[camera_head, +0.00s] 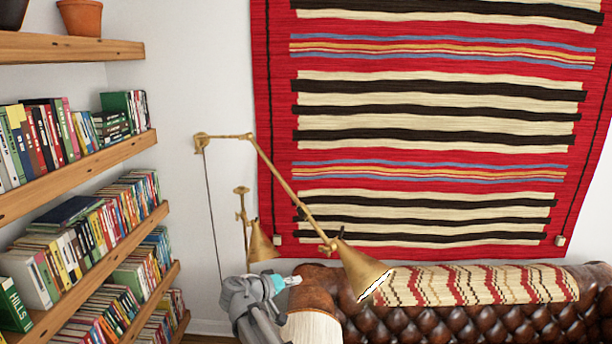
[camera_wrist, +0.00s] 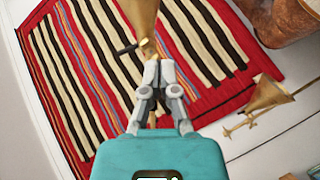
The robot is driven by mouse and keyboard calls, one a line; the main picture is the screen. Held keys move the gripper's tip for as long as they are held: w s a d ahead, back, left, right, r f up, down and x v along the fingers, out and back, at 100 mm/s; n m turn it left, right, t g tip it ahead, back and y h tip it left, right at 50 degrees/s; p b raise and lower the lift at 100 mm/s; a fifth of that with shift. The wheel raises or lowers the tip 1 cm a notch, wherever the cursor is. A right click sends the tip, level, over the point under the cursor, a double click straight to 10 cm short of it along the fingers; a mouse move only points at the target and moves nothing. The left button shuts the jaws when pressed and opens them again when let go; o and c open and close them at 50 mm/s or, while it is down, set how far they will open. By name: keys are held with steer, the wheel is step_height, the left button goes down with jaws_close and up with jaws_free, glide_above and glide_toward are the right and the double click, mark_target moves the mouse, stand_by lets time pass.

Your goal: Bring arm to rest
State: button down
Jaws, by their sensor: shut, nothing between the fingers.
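My gripper (camera_wrist: 158,68) shows in the wrist view, with its grey fingers together and nothing between them. It points toward a brass lamp part (camera_wrist: 142,22) and the striped textile beyond; I cannot tell how near the lamp is. In the head view my gripper (camera_head: 294,281) is small, at the lower middle. It shows just left of the brass lamp shade (camera_head: 362,270) and in front of the sofa's left arm. Part of my arm shows below it, and the rest is out of the picture.
A red striped textile (camera_head: 435,130) hangs on the wall. Below it is a brown leather sofa (camera_head: 440,322) with a zigzag throw (camera_head: 480,284). A second brass lamp (camera_head: 262,244) is close behind my gripper. Wooden shelves (camera_head: 90,165) with books fill the left side.

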steer(key=s+d+f+m+g+y+b, duration=0.1)
steer(key=s+d+f+g+y+b, duration=0.35)
steer(key=d+f, duration=1)
steer(key=s+d+f+g+y+b, duration=0.2)
steer(key=s+d+f+y+b, duration=0.1)
steer(key=s+f+b, duration=0.2)
steer(key=s+d+f+m+g+y+b, duration=0.1)
steer(key=s+d+f+g+y+b, duration=0.2)
steer(key=s+f, duration=0.6)
steer(key=f+y+b, duration=0.1)
steer(key=b, duration=0.1)
steer(key=shift+b, duration=0.3)
steer(key=shift+s+f, duration=0.1)
